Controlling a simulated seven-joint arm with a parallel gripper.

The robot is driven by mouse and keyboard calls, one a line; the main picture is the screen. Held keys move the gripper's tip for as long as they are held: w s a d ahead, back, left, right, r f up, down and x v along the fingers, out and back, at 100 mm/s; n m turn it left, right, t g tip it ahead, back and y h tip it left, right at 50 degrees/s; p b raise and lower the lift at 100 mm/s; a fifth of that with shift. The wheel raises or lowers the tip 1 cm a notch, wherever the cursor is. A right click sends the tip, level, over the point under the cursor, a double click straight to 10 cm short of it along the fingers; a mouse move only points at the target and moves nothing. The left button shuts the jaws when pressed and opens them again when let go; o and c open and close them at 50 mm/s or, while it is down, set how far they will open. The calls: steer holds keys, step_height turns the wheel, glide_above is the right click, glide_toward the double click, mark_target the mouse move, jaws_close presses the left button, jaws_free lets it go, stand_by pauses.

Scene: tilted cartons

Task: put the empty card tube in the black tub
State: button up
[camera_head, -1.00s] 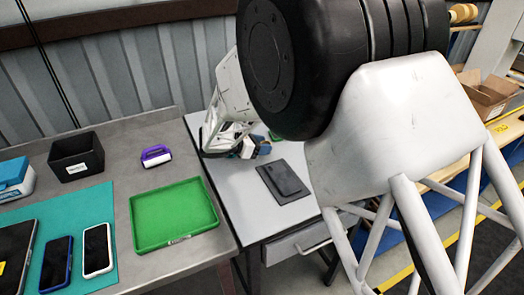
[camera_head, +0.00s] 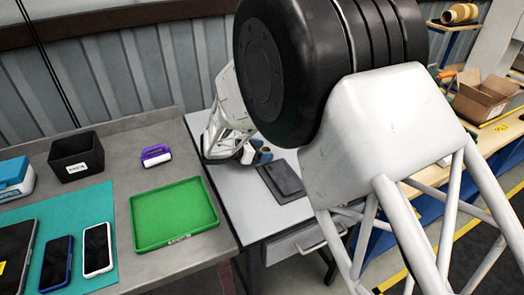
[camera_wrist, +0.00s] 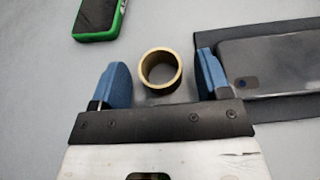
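The card tube (camera_wrist: 160,87) shows in the wrist view as a short tan ring, its open end facing the camera. My gripper (camera_wrist: 161,60) is open, with one blue finger on each side of the tube and a visible gap to both. In the head view my gripper (camera_head: 256,154) is low over the light grey table; my arm hides much of that area, and I cannot make out the tube clearly there. The black tub (camera_head: 76,168) stands upright at the left on the grey bench, with a white label on its front.
A dark flat device (camera_wrist: 275,68) on a black pad lies right of my gripper, and a green-cased phone (camera_wrist: 99,18) lies beyond. On the bench are a green tray (camera_head: 174,215), a purple-and-white item (camera_head: 156,155) and phones on a teal mat (camera_head: 82,208).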

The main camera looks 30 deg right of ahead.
steer(key=shift+r, duration=0.15)
steer(key=shift+a+r, duration=0.25)
steer(key=shift+a, duration=0.3)
steer(key=shift+v, duration=5.45)
steer(key=s+r+m+g+y, duration=0.1)
steer(key=s+r+m+y, duration=0.65)
steer(key=s+r, duration=0.6)
steer(key=s+a+r+m+t+y, duration=0.1)
steer(key=s+a+r+m+y, duration=0.1)
steer(key=s+m, duration=0.3)
steer(key=s+a+r+m+t+y, duration=0.2)
steer(key=s+m+y, duration=0.2)
steer(key=s, duration=1)
steer(key=shift+r+m+t, duration=0.15)
steer(key=shift+m+t, duration=0.15)
steer(key=shift+m, duration=0.55)
steer(key=shift+c, duration=0.3)
